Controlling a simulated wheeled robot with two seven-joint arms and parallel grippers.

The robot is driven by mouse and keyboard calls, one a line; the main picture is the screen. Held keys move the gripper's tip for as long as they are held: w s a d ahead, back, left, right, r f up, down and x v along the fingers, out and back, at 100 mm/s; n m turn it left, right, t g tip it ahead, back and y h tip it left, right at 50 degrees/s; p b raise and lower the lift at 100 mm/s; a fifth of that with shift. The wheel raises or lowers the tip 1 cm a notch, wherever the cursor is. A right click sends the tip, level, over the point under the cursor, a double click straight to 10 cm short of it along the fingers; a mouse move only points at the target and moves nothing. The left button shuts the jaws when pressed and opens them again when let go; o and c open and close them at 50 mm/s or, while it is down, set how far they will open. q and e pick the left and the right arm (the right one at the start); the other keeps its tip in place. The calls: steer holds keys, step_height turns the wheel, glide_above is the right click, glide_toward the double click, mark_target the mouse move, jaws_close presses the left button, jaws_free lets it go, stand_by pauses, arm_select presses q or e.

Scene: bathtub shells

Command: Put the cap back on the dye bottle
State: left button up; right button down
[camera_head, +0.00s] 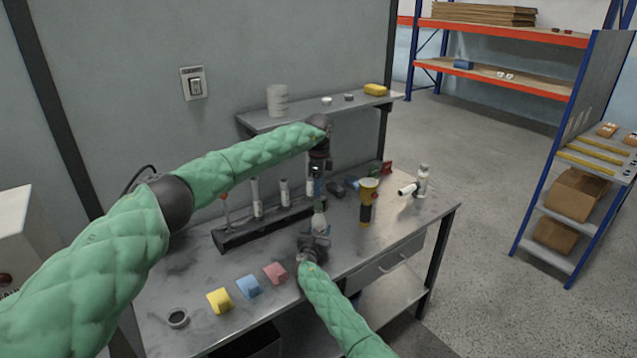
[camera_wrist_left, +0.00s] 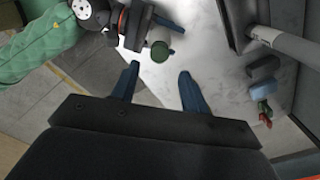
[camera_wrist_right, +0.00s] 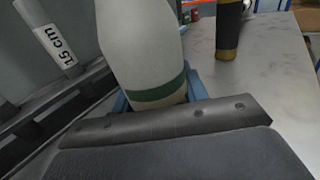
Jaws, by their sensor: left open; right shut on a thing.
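My right gripper (camera_head: 313,242) is shut on the pale dye bottle (camera_head: 320,224) and holds it upright near the front of the table. In the right wrist view the bottle (camera_wrist_right: 142,45) shows a dark green band low down; its top is out of frame. My left gripper (camera_head: 317,185) points down above the bottle. In the left wrist view this gripper (camera_wrist_left: 158,88) is open and empty, with a round green top (camera_wrist_left: 160,50) ahead of its fingers. I cannot tell whether that top is the cap or the bottle's open mouth.
A black rack (camera_head: 262,232) with labelled tubes stands left of the bottle, and a yellow-and-black torch-like object (camera_head: 367,205) to its right. Yellow (camera_head: 219,300), blue (camera_head: 248,287) and pink (camera_head: 275,272) blocks line the front.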

mark_target(318, 204)
arm_select(q)
steer(key=shift+f, duration=3.5)
jaws_close()
